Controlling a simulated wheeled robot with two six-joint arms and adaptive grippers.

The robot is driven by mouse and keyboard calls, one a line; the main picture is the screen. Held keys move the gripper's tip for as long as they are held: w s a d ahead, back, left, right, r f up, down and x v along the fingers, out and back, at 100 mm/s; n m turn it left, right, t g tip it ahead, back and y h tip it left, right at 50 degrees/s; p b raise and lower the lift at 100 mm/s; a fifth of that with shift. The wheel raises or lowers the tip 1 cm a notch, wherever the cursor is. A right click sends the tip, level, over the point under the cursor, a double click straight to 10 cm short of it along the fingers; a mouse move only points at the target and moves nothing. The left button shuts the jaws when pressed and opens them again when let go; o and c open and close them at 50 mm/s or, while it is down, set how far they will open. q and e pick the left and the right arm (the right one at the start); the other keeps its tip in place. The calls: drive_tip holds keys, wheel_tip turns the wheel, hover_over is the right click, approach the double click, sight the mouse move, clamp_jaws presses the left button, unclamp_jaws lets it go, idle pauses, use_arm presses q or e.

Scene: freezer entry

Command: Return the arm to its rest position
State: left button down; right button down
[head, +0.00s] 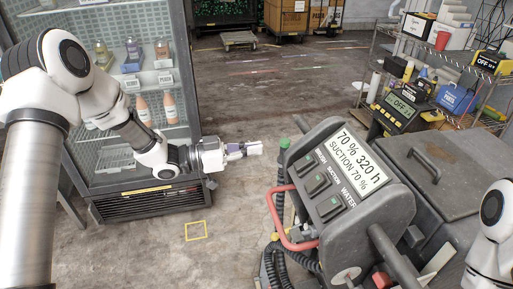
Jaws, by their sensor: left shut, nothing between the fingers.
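My left arm (100,95) comes in from the left and reaches across the front of a glass-door cabinet. My left gripper (258,148) points right over open floor, shut and empty, just left of the grey machine. Part of my right arm (493,235) shows at the right edge. Its gripper is out of the picture.
A grey floor machine (440,165) with a display panel (345,165) and red handle (275,215) stands at right. The glass-door cabinet (195,70) holds bottles. A wire shelf (455,65) and carts (290,20) stand behind. Floor (265,80) between is clear.

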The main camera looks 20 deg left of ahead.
use_arm(q)
drive_tip(key=s+d+f+n+g+y, duration=0.1)
drive_tip(key=s+f+n+y, duration=0.35)
drive_tip(key=f, duration=0.75)
drive_tip(key=s+f+n+g+y, duration=0.1)
drive_tip(key=s+f+n+y, duration=0.35)
drive_tip(key=f, duration=0.75)
drive_tip(key=s+a+f+n+g+y, duration=0.1)
drive_tip(key=s+f+g+y, duration=0.1)
drive_tip(key=s, duration=0.6)
drive_tip(key=s+a+f+g+y, duration=0.2)
drive_tip(key=s+f+g, duration=0.1)
drive_tip(key=s, duration=0.5)
drive_tip(key=s+a+f+n+g+y, duration=0.1)
drive_tip(key=s+a+f+g+y, duration=0.1)
drive_tip(key=s+f, duration=0.3)
drive_tip(key=s+g, duration=0.1)
drive_tip(key=s, duration=0.2)
drive_tip(key=shift+n, duration=0.3)
